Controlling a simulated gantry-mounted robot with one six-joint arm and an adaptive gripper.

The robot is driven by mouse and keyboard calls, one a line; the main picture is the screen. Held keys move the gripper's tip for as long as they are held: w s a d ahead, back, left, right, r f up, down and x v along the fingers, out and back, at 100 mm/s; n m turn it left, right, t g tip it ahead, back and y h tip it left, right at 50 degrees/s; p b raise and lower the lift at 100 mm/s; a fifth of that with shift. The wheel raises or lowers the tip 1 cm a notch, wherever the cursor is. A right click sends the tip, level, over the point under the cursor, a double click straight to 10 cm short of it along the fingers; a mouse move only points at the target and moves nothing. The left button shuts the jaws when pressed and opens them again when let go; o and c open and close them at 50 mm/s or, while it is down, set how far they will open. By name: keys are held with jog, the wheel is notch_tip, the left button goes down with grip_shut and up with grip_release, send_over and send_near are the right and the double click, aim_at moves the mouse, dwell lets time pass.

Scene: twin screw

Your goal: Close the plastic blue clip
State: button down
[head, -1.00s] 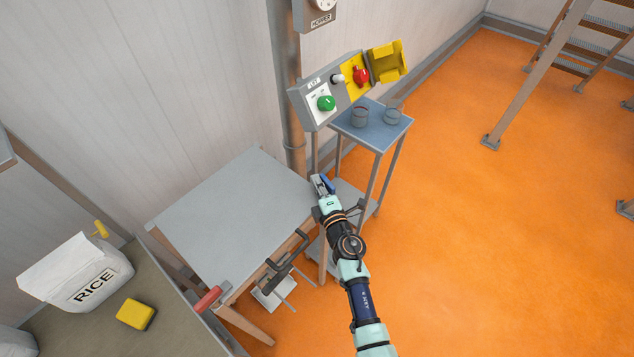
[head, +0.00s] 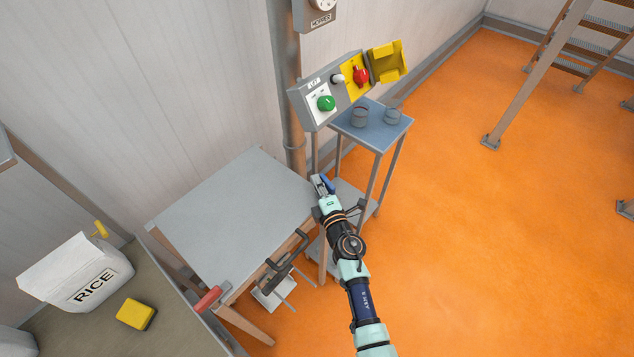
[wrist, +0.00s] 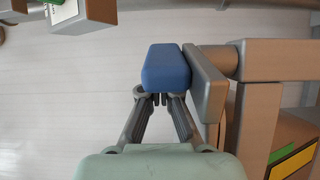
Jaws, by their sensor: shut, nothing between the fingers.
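The blue clip (wrist: 167,68) shows in the wrist view as a rounded blue block just beyond my fingertips. In the head view it is a small blue piece (head: 327,184) by the right corner of the grey table. My gripper (wrist: 161,97) is shut and empty, with its fingertips together at the near face of the block. I cannot tell whether they touch it. In the head view my gripper (head: 322,186) is small and partly merges with the clip. Whether the clip is open or closed cannot be made out.
A grey table (head: 225,215) stands left of my gripper; its edge (wrist: 207,84) is close beside the clip. A blue-topped stand (head: 372,137) with two dark cups is behind to the right. A control box (head: 318,105) hangs above. Orange floor (head: 480,250) is open to the right.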

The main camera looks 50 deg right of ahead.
jog(key=shift+s, duration=0.1)
jog(key=v, duration=1.1)
jog(key=shift+s+a, duration=0.25)
jog(key=shift+s, duration=0.1)
